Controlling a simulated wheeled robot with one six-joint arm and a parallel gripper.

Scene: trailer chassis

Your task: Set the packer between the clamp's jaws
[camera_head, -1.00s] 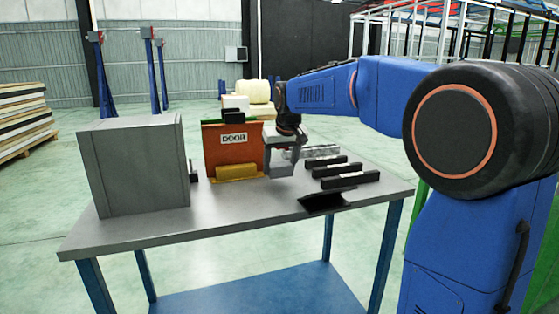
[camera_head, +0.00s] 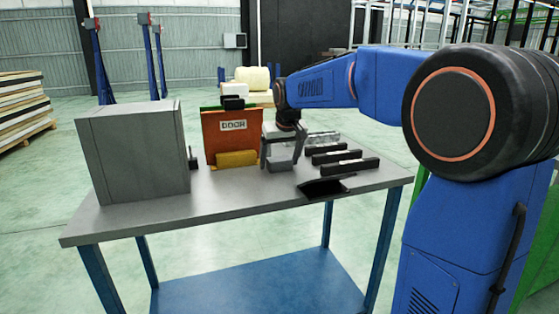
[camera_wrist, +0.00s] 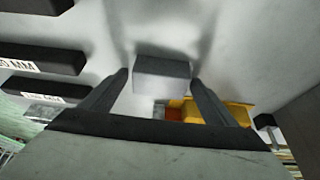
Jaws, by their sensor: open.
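A small pale grey block (camera_wrist: 162,77), which may be the packer, sits between the fingertips of my gripper (camera_wrist: 158,84) in the wrist view. The fingers stand apart on its two sides, with a thin gap on the left; contact on the right is unclear. In the head view, my gripper (camera_head: 282,153) is low over the table, right of the orange door panel (camera_head: 220,143), with the grey block (camera_head: 279,165) at its fingers. I cannot tell for certain which thing is the clamp. A small dark upright fixture (camera_head: 193,162) stands beside the grey box.
A large grey box (camera_head: 140,155) fills the table's left. A yellow block (camera_head: 237,158) stands at the panel's foot. Several dark labelled bars (camera_head: 345,167) and a black tray (camera_head: 322,188) lie right of my gripper. The table's (camera_head: 225,200) front strip is clear.

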